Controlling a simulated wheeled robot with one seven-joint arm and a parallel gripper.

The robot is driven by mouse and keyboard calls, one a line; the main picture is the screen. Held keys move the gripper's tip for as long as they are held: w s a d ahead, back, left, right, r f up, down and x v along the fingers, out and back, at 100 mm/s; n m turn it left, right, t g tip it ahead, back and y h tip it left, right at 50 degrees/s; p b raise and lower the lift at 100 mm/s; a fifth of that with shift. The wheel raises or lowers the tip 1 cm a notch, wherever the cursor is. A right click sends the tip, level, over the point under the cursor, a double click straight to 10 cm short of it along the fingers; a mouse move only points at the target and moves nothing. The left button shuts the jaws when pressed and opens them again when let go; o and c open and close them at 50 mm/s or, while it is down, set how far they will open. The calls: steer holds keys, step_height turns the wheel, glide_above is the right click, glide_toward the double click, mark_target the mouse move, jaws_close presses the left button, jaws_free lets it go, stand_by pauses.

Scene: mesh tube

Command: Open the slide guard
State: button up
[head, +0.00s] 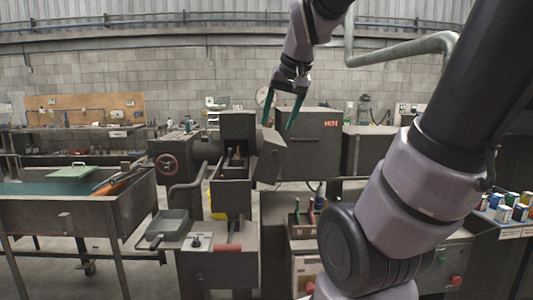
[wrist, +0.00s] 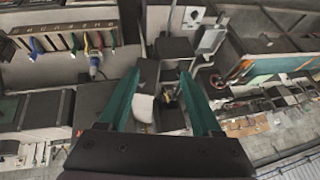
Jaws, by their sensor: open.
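The dark machine (head: 231,195) stands in the middle of the head view, with upright dark panels around a narrow opening. An upright dark panel (head: 238,127) stands at the back of this opening, and a tilted dark panel (head: 271,155) is at its right. I cannot tell for sure which panel is the slide guard. My gripper (head: 277,127) has green fingers, spread apart and empty, and appears above and right of the opening in the head view. In the wrist view, my gripper (wrist: 159,75) has machine parts (wrist: 171,120) showing between its fingers, apart from them.
A grey pan (head: 169,223) sits at the machine's front left. A dark cabinet (head: 308,145) stands behind my gripper. Small colourful boxes (head: 504,213) are at the right. Tools (wrist: 62,42) hang in a rack.

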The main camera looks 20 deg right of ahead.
steer(key=g+h, duration=0.2)
glide_toward(275, 150)
steer(key=s+r, duration=0.1)
steer(key=x, duration=1)
steer(key=shift+w+f, duration=0.3)
steer(key=shift+w, duration=0.05)
jaws_close()
stand_by(0.4)
